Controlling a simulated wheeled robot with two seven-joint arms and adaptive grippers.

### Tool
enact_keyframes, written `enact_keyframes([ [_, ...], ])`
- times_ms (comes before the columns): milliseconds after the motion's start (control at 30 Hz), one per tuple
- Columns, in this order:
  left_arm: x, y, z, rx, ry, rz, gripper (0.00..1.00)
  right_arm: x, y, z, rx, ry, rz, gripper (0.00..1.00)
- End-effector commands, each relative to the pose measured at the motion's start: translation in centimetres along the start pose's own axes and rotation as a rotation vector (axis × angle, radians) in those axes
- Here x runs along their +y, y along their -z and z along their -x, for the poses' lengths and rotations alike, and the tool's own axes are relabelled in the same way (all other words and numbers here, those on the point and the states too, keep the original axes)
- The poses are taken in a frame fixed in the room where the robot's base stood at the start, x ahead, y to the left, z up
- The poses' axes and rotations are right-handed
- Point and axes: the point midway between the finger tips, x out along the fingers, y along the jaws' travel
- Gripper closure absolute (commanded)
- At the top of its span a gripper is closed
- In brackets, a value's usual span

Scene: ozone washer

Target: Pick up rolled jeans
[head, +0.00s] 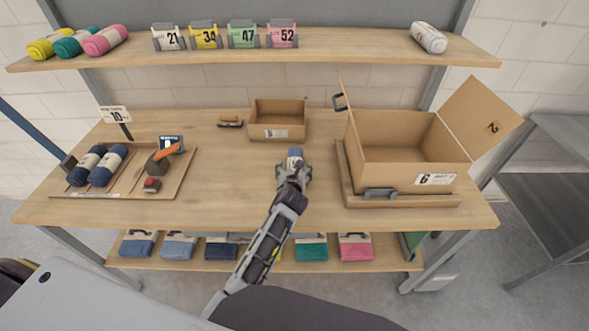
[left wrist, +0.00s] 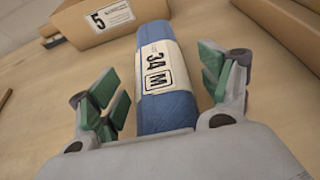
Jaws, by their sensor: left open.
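A blue rolled pair of jeans with a white label band marked 34 M lies on the table near its middle; its far end (head: 295,154) shows past my gripper in the head view. In the left wrist view the roll (left wrist: 165,105) lies lengthwise between the fingers. My left gripper (head: 294,170) is open around the roll, with the green finger pads (left wrist: 163,88) on either side and gaps to the cloth. The near end of the roll is hidden by the gripper body. My right gripper is not in view.
A small open carton (head: 278,118) stands beyond the roll. A large open carton (head: 405,150) is on a tray at the right. A wooden tray (head: 178,178) at the left holds two dark rolls (head: 98,165) and a tool. A shelf (head: 355,46) spans above.

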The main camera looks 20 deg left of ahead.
Motion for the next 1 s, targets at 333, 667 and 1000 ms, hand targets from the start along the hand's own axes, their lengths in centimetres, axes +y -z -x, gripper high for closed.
enact_keyframes([
  [333, -0.01, -0.02, -0.4, -0.001, 0.001, 0.001, 0.21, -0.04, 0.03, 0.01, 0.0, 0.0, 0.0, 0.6],
  [667, -0.01, -0.01, -0.38, 0.0, 0.0, 0.001, 0.34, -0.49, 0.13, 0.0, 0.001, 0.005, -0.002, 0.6],
  [1000, -0.01, -0.01, -0.38, 0.0, 0.0, 0.001, 0.78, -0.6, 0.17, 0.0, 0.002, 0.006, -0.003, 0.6],
])
